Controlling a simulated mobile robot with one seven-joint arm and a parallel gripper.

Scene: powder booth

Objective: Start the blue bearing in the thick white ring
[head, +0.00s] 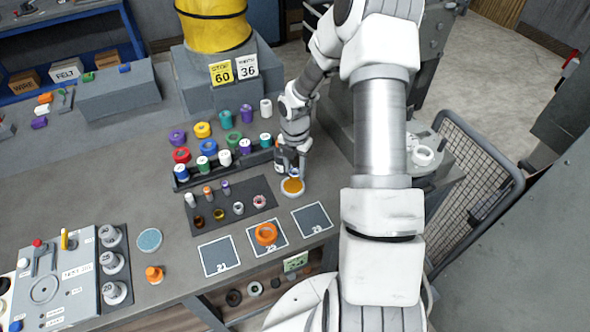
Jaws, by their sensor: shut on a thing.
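My gripper (291,170) points down near the middle of the table, just above a small pale dish (283,191) with orange contents. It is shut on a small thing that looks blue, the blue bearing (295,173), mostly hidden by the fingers. Whether the bearing touches the orange contents I cannot tell. A thick white ring (423,156) lies on a round grey plate at the right, beyond my arm and apart from the gripper.
Racks of coloured rolls (208,148) stand left of and behind the gripper. A dark mat (232,225) with small parts lies to the left. An orange ring (266,233) sits on the middle numbered card. A wire mesh guard (470,170) stands at the right.

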